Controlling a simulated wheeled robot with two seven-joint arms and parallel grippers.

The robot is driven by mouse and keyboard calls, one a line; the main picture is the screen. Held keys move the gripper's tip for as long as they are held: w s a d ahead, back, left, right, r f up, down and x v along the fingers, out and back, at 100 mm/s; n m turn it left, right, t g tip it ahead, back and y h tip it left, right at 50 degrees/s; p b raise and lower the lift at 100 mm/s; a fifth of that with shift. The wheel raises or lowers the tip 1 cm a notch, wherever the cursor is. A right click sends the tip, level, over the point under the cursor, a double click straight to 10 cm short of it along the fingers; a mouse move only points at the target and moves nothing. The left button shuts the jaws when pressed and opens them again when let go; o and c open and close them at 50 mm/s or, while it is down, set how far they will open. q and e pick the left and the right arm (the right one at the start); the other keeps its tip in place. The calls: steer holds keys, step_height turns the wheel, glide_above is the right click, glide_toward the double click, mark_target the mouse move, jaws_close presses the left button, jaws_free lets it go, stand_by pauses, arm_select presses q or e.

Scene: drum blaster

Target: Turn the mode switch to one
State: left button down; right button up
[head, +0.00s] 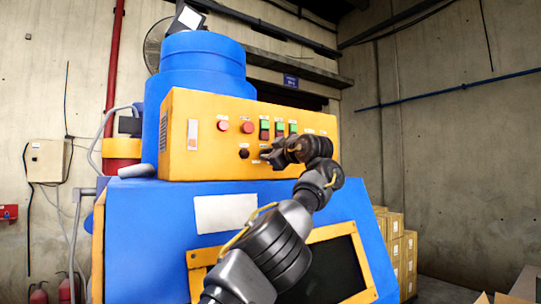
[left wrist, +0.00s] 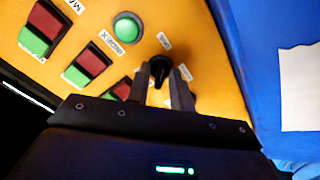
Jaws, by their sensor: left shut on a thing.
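A black rotary knob (left wrist: 159,69) sits on the yellow control panel (head: 205,160), with small white labels around it that I cannot read with certainty. My left gripper (head: 267,155) is at the lower middle of the panel. In the left wrist view its two grey fingers (left wrist: 168,82) are shut on this black knob, one on each side. In the head view the gripper hides the held knob, and its pointing direction is hard to tell. My right gripper is not in view.
Red-and-green rocker switches (left wrist: 87,66) and a green button (left wrist: 127,28) are close beside the fingers. Two red buttons (head: 222,126) and another black knob (head: 243,153) are left on the panel. The blue machine body (head: 150,220) slopes below. Boxes (head: 395,240) stand at right.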

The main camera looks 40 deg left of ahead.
arm_select(q)
steer(key=c, duration=1.5)
jaws_free()
steer(key=shift+c, duration=0.2)
steer(key=shift+s, duration=0.1)
steer(key=b+v, duration=0.4)
steer(key=v, duration=0.7)
